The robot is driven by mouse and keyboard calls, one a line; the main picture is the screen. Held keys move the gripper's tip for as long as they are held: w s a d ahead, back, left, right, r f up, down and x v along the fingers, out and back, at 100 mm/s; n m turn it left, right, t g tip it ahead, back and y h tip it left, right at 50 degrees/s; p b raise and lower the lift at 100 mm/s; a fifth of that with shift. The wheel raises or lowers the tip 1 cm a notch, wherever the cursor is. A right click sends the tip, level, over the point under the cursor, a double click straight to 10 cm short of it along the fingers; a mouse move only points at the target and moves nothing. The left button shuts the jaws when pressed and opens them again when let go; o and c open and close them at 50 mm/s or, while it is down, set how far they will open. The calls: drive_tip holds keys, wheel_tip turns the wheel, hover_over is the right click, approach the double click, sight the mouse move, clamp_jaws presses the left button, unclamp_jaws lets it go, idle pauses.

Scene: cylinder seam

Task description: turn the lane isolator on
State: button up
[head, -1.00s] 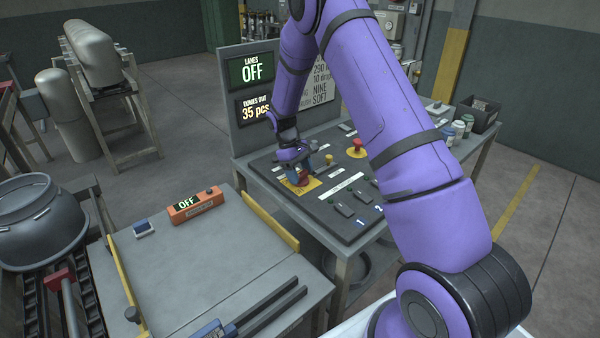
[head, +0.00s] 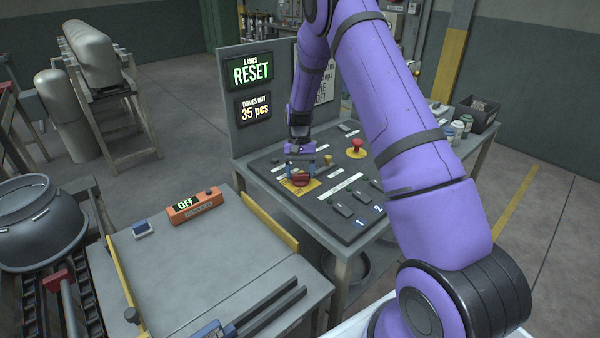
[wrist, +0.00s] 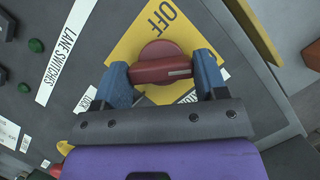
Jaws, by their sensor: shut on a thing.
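The lane isolator is a red rotary knob (wrist: 160,64) on a yellow plate (wrist: 127,46) marked OFF in the wrist view. The plate's other label is partly hidden by my gripper. In the head view the red knob (head: 301,180) sits at the near left part of the dark control panel (head: 262,163). My gripper (wrist: 165,78) has its blue fingers on either side of the knob and is shut on it. The gripper (head: 301,168) also shows in the head view. The display (head: 251,70) behind reads LANES RESET.
A red mushroom button (head: 357,147) on a yellow plate and a small yellow knob (head: 328,159) stand on the panel near my gripper. A lower display (head: 254,107) reads 35 pcs. An orange box (head: 193,205) reading OFF is on the nearer bench.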

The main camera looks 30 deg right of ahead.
drive_tip(key=shift+m+t, duration=0.3)
drive_tip(key=shift+m, duration=0.4)
drive_tip(key=shift+y, duration=0.3)
drive_tip(key=o, duration=0.9)
drive_tip(key=shift+o, duration=0.2)
drive_tip(key=v, duration=1.1)
